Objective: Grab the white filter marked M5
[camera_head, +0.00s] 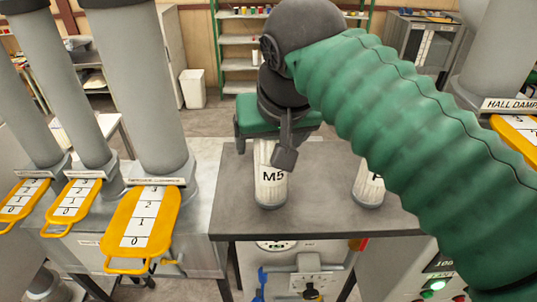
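The white filter marked M5 (270,190) stands upright on the dark grey table (325,222). Its top is hidden by my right gripper (283,148), which comes in over it at the end of a green ribbed arm from the right. One dark finger hangs in front of the filter's upper right side. The other finger is hidden, so I cannot tell whether the gripper is around the filter or shut on it. A second white filter (369,188) stands to the right, with its marking partly covered by my arm. My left gripper is out of view.
Grey vertical tubes with yellow numbered plates (143,228) stand on the metal bench to the left. Another tube labelled "HALL DAMP" (509,104) stands at the right. Shelves (238,67) and a white bin (193,88) are behind. Table space left of M5 is clear.

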